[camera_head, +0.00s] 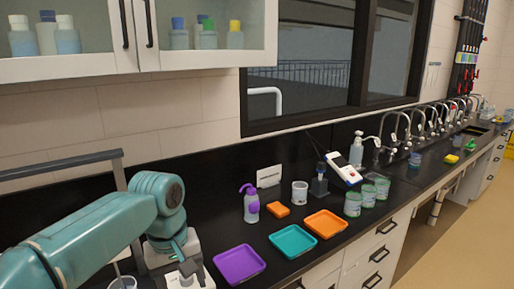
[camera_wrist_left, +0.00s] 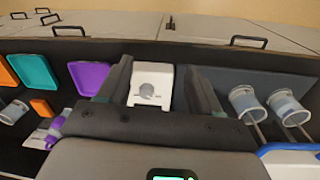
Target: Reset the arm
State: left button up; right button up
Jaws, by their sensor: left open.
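My left arm, teal, comes in from the left in the head view and bends down toward the counter. Its gripper (camera_head: 188,272) is at the bottom edge, partly cut off. In the left wrist view the gripper (camera_wrist_left: 160,72) is open, with its two dark fingers spread. A white device with a round grey knob (camera_wrist_left: 148,92) shows between the fingers; I cannot tell how far beyond them it is. Nothing is seen clamped. My right gripper is in neither view.
Purple (camera_head: 239,264), teal (camera_head: 292,241) and orange (camera_head: 325,223) trays lie on the black counter (camera_head: 225,222). A purple-topped bottle (camera_head: 250,204) and several green-banded jars (camera_head: 352,204) stand behind. Clear beakers (camera_wrist_left: 248,104) are right of the fingers in the wrist view. Cabinets (camera_head: 60,70) hang above.

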pick_arm(q)
jog(key=s+d+f+m+h, duration=0.1)
jog(key=s+f, duration=0.1)
jog(key=f, duration=1.2)
jog(key=s+d+f+m+h, duration=0.1)
jog(key=s+d+f+m, duration=0.1)
jog(key=f, duration=1.2)
jog(key=s+f+h, duration=0.1)
jog(key=s+f, duration=1.1)
jog(key=s, duration=0.5)
jog(key=shift+s+a+f, duration=0.15)
jog(key=shift+a+f, duration=0.1)
jog(key=shift+a, duration=0.2)
